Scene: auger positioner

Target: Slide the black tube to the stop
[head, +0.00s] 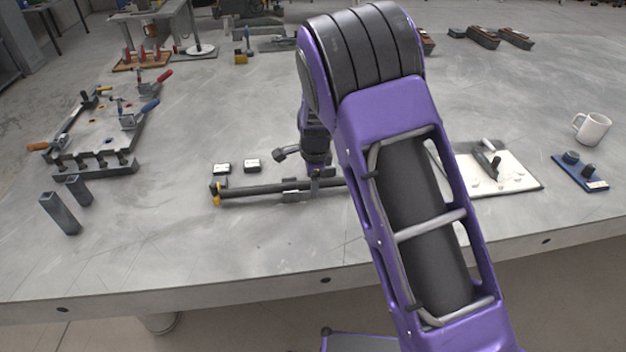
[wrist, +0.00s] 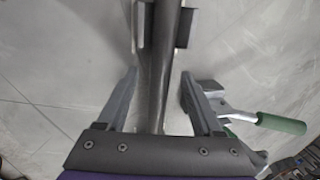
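The black tube (head: 250,190) lies lengthwise along a low rail fixture on the grey table in the head view. A yellow piece (head: 215,194) stands at its left end; it may be the stop. In the wrist view the tube (wrist: 159,75) runs up the picture between the two fingers of my gripper (wrist: 157,82). The fingers are apart, with a gap on each side of the tube, so my gripper is open. In the head view my arm hides the tube's right end and most of my gripper.
A toggle clamp with a green handle (wrist: 281,124) is close to the right finger. Support blocks (wrist: 183,27) flank the tube ahead. Two small white-topped blocks (head: 252,165) sit behind the rail. A white plate (head: 512,172) lies to the right. The table in front is clear.

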